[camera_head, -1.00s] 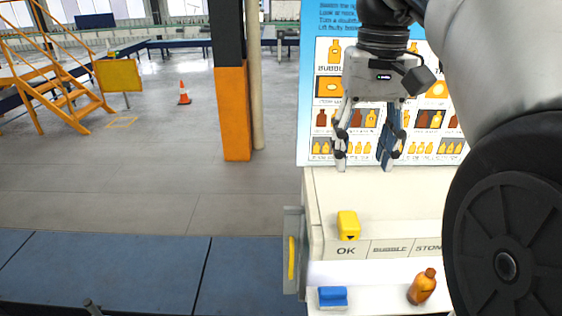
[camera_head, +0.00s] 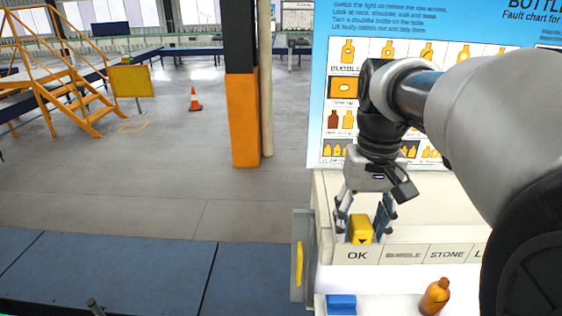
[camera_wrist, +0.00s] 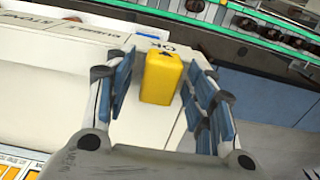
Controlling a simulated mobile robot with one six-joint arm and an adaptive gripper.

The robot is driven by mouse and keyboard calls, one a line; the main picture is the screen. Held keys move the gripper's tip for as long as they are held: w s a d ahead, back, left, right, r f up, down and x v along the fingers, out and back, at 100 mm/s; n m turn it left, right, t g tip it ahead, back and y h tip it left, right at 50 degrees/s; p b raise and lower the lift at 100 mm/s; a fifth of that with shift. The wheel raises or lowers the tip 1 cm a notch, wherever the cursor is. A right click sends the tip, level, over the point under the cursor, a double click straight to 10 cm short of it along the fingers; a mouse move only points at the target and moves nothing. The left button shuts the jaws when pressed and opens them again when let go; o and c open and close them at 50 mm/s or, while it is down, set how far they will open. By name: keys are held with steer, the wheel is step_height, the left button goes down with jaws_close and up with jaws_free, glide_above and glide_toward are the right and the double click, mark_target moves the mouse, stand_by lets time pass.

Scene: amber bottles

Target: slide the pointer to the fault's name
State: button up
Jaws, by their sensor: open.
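The yellow pointer (camera_head: 361,229) is a small block with a dark arrow, standing at the OK label (camera_head: 357,255) on the white strip. Further labels run right: BUBBLE (camera_head: 404,255), STONE (camera_head: 447,254) and one cut off by my arm. My gripper (camera_head: 364,226) is open, pointing down, with one finger on each side of the pointer. In the wrist view the pointer (camera_wrist: 161,77) sits between the blue finger pads (camera_wrist: 160,90), with a visible gap at least on the left. An amber bottle (camera_head: 435,296) stands on the white surface below the labels.
A blue block (camera_head: 341,304) lies left of the bottle. A grey bracket with a yellow handle (camera_head: 299,262) is at the bench's left edge. The fault chart (camera_head: 330,90) stands behind, partly hidden by my arm. The strip right of the pointer looks clear.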

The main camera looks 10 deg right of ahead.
jaws_close()
stand_by(0.7)
